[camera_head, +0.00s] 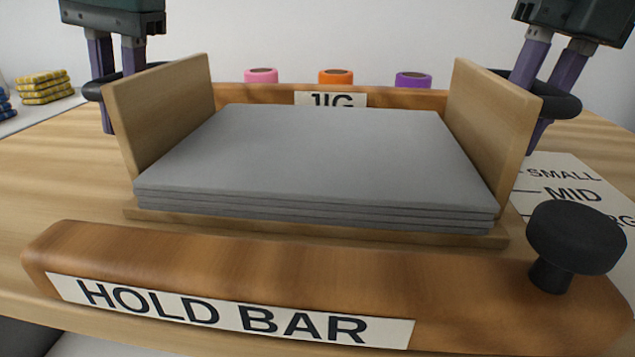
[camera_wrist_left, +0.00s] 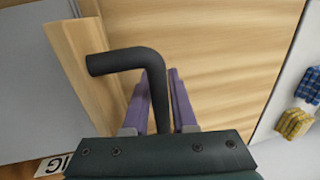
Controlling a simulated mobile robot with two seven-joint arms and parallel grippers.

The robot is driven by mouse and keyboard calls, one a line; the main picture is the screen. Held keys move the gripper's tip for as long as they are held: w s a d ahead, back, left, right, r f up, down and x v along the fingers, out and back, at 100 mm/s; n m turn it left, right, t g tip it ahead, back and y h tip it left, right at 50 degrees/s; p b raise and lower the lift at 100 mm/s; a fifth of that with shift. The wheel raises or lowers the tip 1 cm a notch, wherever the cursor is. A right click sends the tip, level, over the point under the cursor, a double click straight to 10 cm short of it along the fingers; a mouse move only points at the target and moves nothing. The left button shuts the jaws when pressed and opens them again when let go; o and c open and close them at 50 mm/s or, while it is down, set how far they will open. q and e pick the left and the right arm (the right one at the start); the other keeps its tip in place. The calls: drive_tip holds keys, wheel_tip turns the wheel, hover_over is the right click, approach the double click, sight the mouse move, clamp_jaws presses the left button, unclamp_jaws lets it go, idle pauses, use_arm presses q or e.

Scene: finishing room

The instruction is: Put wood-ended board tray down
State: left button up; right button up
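The wood-ended board tray (camera_head: 160,112) is in the middle of the head view, level, with a stack of grey boards (camera_head: 320,155) between its two upright wooden ends. It lies between the jig rail (camera_head: 270,95) and the hold bar (camera_head: 300,265); I cannot tell whether its base touches the bench. My left gripper (camera_head: 118,120) is shut on the black handle at the left end. In the left wrist view this handle (camera_wrist_left: 125,60) runs between the purple fingers (camera_wrist_left: 162,95). My right gripper (camera_head: 545,130) is shut on the right handle (camera_head: 565,103), its fingertips partly hidden.
The hold bar crosses the front, with a black knob (camera_head: 575,240) at its right. A size card (camera_head: 565,190) lies on the bench at right. Pink, orange and purple rolls (camera_head: 336,77) stand behind the jig rail. Yellow and blue stacks (camera_head: 42,85) are at far left.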

use_arm(q)
drive_tip(key=o, duration=0.3)
drive_tip(key=shift+r, duration=0.1)
use_arm(e)
drive_tip(key=o, duration=0.3)
drive_tip(key=shift+r, duration=0.1)
use_arm(q)
drive_tip(key=shift+o, duration=0.2)
use_arm(e)
drive_tip(key=shift+o, duration=0.2)
use_arm(q)
drive_tip(key=v, duration=0.7)
use_arm(e)
drive_tip(key=shift+r, duration=0.2)
use_arm(q)
drive_tip(key=shift+r, duration=0.25)
use_arm(e)
drive_tip(key=r, duration=0.2)
drive_tip(key=d+r, duration=0.1)
drive_tip(key=r, duration=0.4)
drive_tip(key=shift+d, duration=0.15)
